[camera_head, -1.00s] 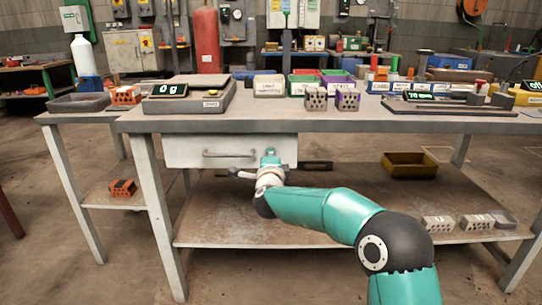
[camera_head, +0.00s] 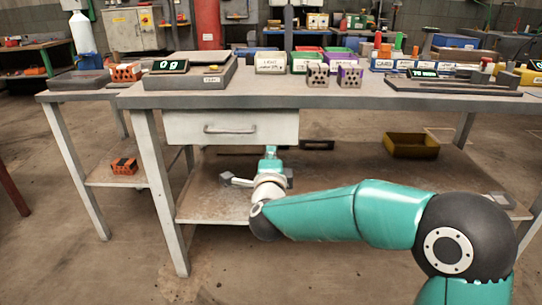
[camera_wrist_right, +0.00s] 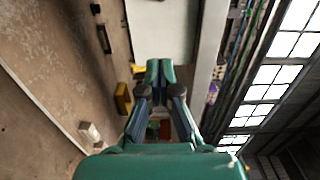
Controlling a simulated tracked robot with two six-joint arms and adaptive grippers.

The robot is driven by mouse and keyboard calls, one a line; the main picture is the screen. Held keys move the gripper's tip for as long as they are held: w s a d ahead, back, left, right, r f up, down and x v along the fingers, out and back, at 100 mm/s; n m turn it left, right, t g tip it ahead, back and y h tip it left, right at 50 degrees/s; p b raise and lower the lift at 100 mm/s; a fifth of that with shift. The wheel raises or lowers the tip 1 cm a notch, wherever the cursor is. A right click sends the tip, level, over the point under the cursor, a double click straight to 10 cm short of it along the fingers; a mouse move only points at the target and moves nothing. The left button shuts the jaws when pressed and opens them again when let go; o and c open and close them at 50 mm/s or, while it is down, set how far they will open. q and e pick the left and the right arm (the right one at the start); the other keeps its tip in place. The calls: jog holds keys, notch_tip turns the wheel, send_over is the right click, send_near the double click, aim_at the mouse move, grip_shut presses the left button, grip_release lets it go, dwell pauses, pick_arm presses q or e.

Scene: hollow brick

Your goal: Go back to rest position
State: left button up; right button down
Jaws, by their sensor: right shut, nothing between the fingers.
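My right arm reaches in from the lower right in the head view, with its hand low in front of the workbench. My right gripper (camera_head: 271,158) is just below the bench drawer (camera_head: 231,127). Its fingers are partly hidden by the wrist in that view. In the right wrist view the two fingertips (camera_wrist_right: 160,72) meet, with nothing between them. My left arm and left gripper are in neither view.
The workbench (camera_head: 330,101) carries a scale (camera_head: 190,79), two hollow bricks (camera_head: 318,75) and coloured bins. Its lower shelf (camera_head: 340,172) is behind my forearm and holds a yellow bin (camera_head: 411,146). Another brick (camera_head: 124,166) lies on the side shelf. Floor in front is free.

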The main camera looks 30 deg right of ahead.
notch_tip(320, 180, down, 18)
jog(key=s+d+n+g+y, duration=0.1)
jog(key=s+d+n+g, duration=0.1)
jog(key=g, duration=0.1)
jog(key=s+a+f+n+g+y, duration=0.2)
jog(key=s+f+n, duration=0.1)
jog(key=f, duration=0.6)
jog(key=s+a+f+n+g+y, duration=0.1)
jog(key=s+a+f+n+y, duration=0.15)
jog(key=f, duration=0.55)
jog(key=s+a+f+n+g+y, duration=0.3)
jog(key=s+a+f+n+g, duration=0.3)
jog(key=s+f, duration=0.6)
jog(key=s+a+n+g+y, duration=0.2)
jog(key=s+a+n, duration=0.2)
jog(key=s, duration=0.3)
jog(key=s+a+n+g+y, duration=0.1)
jog(key=s+a+n+g, duration=0.15)
jog(key=s, duration=0.45)
notch_tip(320, 180, up, 37)
jog(key=n+p, duration=0.1)
jog(key=p, duration=3.7)
jog(key=shift+a+r+t+p, duration=0.2)
jog(key=shift+a+t+p, duration=0.15)
jog(key=shift+a+t, duration=0.1)
